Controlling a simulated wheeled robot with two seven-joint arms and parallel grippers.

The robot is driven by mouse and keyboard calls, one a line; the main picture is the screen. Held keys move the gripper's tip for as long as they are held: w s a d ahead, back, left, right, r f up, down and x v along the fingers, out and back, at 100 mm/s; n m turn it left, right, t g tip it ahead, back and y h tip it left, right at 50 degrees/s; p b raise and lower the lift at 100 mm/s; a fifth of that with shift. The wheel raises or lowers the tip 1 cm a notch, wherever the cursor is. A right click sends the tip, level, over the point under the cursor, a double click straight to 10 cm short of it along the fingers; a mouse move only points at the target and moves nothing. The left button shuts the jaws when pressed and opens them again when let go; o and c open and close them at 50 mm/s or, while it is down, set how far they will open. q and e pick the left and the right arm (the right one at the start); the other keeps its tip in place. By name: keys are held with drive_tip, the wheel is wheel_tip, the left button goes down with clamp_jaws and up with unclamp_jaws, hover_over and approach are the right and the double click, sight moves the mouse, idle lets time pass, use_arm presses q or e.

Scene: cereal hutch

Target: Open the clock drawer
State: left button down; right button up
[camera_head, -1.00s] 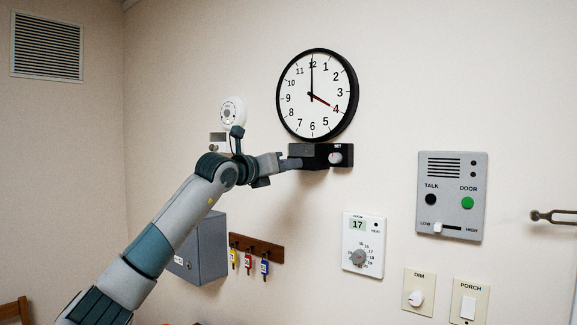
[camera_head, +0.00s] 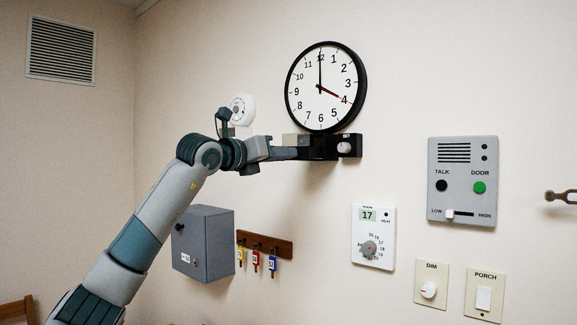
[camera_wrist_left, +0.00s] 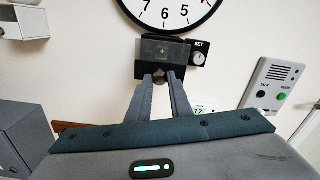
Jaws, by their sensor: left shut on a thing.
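The round clock (camera_head: 326,86) hangs on the wall, with a black box below it that carries a white SET knob (camera_head: 344,148). The dark drawer (camera_wrist_left: 163,75) is at the left part of this box and seems to stand out from the wall somewhat; how far is hard to tell. My left gripper (camera_head: 300,153) reaches it from the left. My right gripper is not in view.
A grey key cabinet (camera_head: 203,244) and a key rack (camera_head: 265,245) are below the arm. A white round device (camera_head: 241,109) is on the wall behind my wrist. A thermostat (camera_head: 374,237) and an intercom panel (camera_head: 463,181) are to the right. The wall between is clear.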

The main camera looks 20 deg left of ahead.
use_arm(q)
drive_tip(key=c, duration=1.6)
unclamp_jaws()
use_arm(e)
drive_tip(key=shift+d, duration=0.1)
use_arm(q)
drive_tip(key=shift+s, duration=0.2)
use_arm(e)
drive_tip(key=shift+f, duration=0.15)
